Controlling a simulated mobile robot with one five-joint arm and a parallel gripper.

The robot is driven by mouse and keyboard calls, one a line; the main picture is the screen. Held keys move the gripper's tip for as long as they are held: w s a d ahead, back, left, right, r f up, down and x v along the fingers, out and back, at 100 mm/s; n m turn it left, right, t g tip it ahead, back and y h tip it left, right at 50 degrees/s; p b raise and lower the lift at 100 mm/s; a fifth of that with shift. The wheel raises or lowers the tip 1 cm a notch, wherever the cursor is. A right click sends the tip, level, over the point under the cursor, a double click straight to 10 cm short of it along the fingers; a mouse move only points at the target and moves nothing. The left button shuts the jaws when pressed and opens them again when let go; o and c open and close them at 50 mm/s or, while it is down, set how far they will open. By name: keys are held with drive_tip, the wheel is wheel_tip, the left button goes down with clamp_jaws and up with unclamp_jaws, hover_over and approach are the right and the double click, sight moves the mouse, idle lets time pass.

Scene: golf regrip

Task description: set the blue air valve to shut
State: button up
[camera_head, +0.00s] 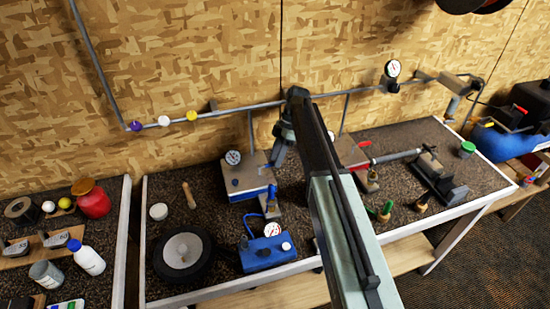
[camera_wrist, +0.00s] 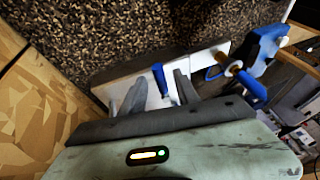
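The blue air valve (camera_head: 272,193) has an upright blue handle on a small stand, just in front of a gauge box with a blue front edge. In the wrist view a blue handle (camera_wrist: 252,88) on a brass-coloured body shows right of my fingers, apart from them; it looks like the same valve. My gripper (camera_head: 279,160) is at the right side of the gauge box, behind the valve. In the wrist view my gripper (camera_wrist: 157,95) has its two fingers apart. A blue piece (camera_wrist: 160,80) shows between them over a pale surface; I cannot tell whether it is touched.
The gauge box (camera_head: 245,178) stands left of my gripper. A blue pump-like unit (camera_head: 266,253) with a gauge is in front of the valve. A red-handled valve (camera_head: 374,168) stands to the right. An air pipe (camera_head: 250,106) runs along the wall behind.

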drive_tip(key=p+v, duration=0.6)
drive_tip(key=v, duration=0.1)
drive_tip(key=shift+r, duration=0.15)
drive_tip(key=shift+d, duration=0.1)
